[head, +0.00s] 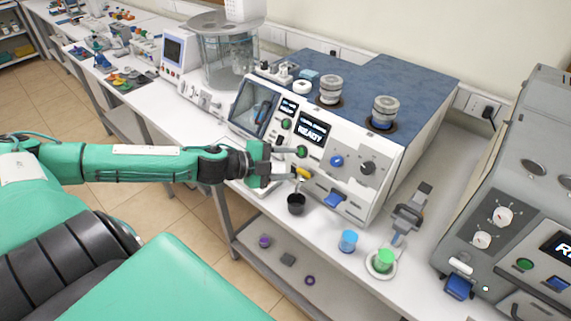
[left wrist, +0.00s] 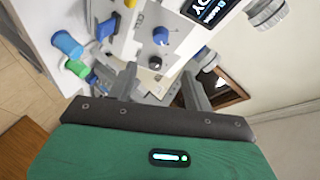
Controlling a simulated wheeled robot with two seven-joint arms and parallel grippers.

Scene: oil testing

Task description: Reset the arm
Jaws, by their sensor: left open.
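My left arm (head: 125,165) reaches in from the left across the front of the white bench machine. My left gripper (head: 290,165) is close to the machine's front panel, beside its green button and above the black cup. In the left wrist view the gripper (left wrist: 160,88) has its two grey fingers spread apart with nothing held between them. The white machine (head: 375,205) has a blue top and a screen reading READY. My right gripper is not in view.
A black cup (head: 296,204) sits below the yellow-tipped spout (head: 302,173). A blue cup (head: 348,241) and a green cup (head: 384,260) on a white dish stand at the bench front. A grey device (head: 408,215) and another machine (head: 520,200) stand right. The floor at left is clear.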

